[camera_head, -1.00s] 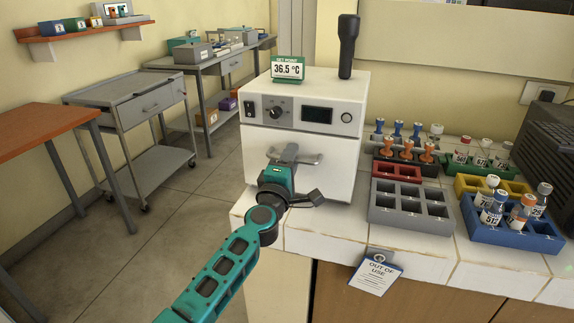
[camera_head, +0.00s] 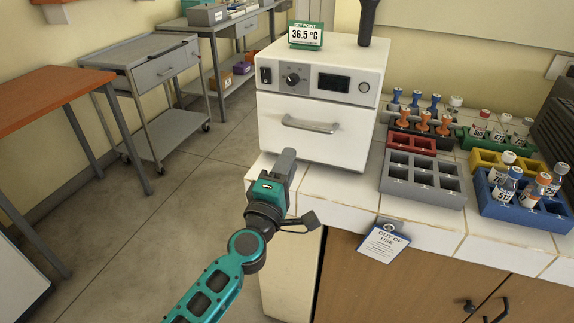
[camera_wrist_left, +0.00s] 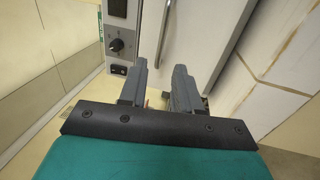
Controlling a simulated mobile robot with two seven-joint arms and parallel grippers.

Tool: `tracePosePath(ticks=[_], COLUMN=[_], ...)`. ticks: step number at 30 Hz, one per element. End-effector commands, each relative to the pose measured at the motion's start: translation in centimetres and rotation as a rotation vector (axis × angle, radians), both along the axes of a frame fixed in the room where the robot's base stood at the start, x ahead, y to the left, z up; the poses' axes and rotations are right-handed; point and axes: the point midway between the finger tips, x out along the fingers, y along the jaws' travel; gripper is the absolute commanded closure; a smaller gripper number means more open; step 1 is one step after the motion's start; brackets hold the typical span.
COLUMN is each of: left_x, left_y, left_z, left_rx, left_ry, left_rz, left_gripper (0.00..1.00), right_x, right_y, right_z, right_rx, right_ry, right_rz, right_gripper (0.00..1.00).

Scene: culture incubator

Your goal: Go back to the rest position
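My left gripper (camera_head: 284,165) is in front of the white incubator (camera_head: 318,132), below and to the left of its door handle (camera_head: 310,124), and apart from it. In the left wrist view the two grey fingers (camera_wrist_left: 160,72) stand apart with nothing held between them. The incubator door is shut. It has a knob, a dark display and a green set-point sign (camera_head: 306,35) reading 36.5 °C on top. My right gripper is not in view.
The tiled counter (camera_head: 345,190) carries a grey rack (camera_head: 423,200), a blue rack with vials (camera_head: 520,214), and orange and blue stamps. An "OUT OF USE" tag (camera_head: 383,243) hangs at its edge. A grey cart (camera_head: 160,75) and orange-topped table (camera_head: 45,97) stand left; floor between is clear.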

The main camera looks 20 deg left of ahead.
Motion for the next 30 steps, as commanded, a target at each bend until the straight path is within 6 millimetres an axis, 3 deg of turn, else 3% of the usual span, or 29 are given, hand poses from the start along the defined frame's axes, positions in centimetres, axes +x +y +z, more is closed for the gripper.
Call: tracePosePath(ticks=[11,16,20,26,30], left_x=[0.0,-1.4,-4.3,-10.5,-15.2], left_y=[0.0,-0.4,-1.4,-2.4,-1.8], left_z=[0.0,-1.5,-4.6,-11.3,-16.1], left_rx=[0.002,0.119,0.372,0.855,1.184], left_ry=[0.0,0.014,0.052,0.162,0.262], left_rz=[-0.001,-0.018,-0.067,-0.189,-0.292], left_gripper=[0.68,0.68,0.68,0.68,0.68], right_x=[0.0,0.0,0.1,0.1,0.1], right_y=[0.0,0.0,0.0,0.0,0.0], right_z=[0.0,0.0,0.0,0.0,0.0], right_rx=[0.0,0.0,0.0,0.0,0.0], right_ry=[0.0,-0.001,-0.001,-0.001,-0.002], right_rz=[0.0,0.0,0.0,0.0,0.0], right_gripper=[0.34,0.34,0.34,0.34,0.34])
